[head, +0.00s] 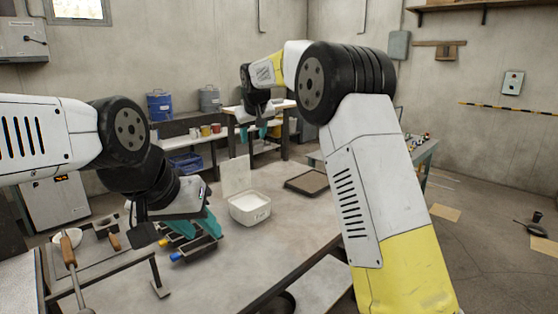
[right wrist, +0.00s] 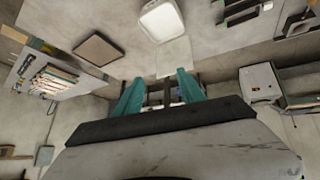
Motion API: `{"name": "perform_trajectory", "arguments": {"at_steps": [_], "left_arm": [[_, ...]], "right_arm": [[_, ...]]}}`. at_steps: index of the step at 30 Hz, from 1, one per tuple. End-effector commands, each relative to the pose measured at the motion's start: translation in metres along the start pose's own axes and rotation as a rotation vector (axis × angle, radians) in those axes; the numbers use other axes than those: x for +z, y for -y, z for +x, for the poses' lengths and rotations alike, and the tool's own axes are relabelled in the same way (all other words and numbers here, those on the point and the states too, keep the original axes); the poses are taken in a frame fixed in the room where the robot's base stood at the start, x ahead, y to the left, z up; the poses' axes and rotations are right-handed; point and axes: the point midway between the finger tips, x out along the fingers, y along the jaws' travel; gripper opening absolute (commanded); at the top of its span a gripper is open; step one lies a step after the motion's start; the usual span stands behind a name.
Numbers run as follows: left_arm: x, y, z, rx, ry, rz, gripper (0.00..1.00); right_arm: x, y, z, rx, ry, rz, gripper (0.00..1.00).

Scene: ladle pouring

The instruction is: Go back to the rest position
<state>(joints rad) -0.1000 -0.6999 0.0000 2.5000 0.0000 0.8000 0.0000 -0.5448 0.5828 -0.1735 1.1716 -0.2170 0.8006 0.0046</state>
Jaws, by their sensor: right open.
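My right gripper (head: 262,131) is raised over the far side of the workspace, its teal fingers pointing down. In the right wrist view its two teal fingers (right wrist: 160,92) are spread apart with nothing held between them. My left gripper (head: 193,238) hangs low over the left part of the grey table, left of the white tub. Its teal fingers point down; whether they are apart or closed on something is unclear.
A white square tub (head: 250,214) and a brown tray (head: 307,188) lie on the grey table (head: 225,283). Wooden-handled tools (head: 70,250) lie at the left front. A back bench holds cans (head: 205,131); blue (head: 160,106) and grey drums stand behind. Floor at right is mostly open.

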Motion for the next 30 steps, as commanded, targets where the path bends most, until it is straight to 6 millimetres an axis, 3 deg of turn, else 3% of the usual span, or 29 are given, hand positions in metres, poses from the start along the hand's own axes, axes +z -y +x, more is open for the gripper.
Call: {"name": "perform_trajectory", "arguments": {"at_steps": [1, 6, 13, 21, 27, 30], "left_arm": [[0.000, 0.000, 0.000, 0.000, 0.000, 0.000, 0.36], [0.000, 0.000, 0.000, 0.000, 0.000, 0.000, 0.36], [0.000, 0.000, 0.000, 0.000, 0.000, 0.000, 0.36], [0.000, 0.000, 0.000, 0.000, 0.000, 0.000, 0.36], [0.000, 0.000, 0.000, 0.000, 0.000, 0.000, 0.36], [0.000, 0.000, 0.000, 0.000, 0.000, 0.000, 0.36]], "right_arm": [[0.010, -0.016, -0.019, -0.006, 0.003, 0.029, 0.47], [0.068, -0.057, -0.085, -0.036, 0.027, 0.129, 0.47], [0.168, -0.080, -0.168, -0.071, 0.051, 0.246, 0.47], [0.304, -0.063, -0.235, -0.088, 0.072, 0.359, 0.47], [0.387, -0.036, -0.253, -0.083, 0.086, 0.418, 0.47], [0.411, -0.027, -0.255, -0.080, 0.091, 0.434, 0.47]]}}
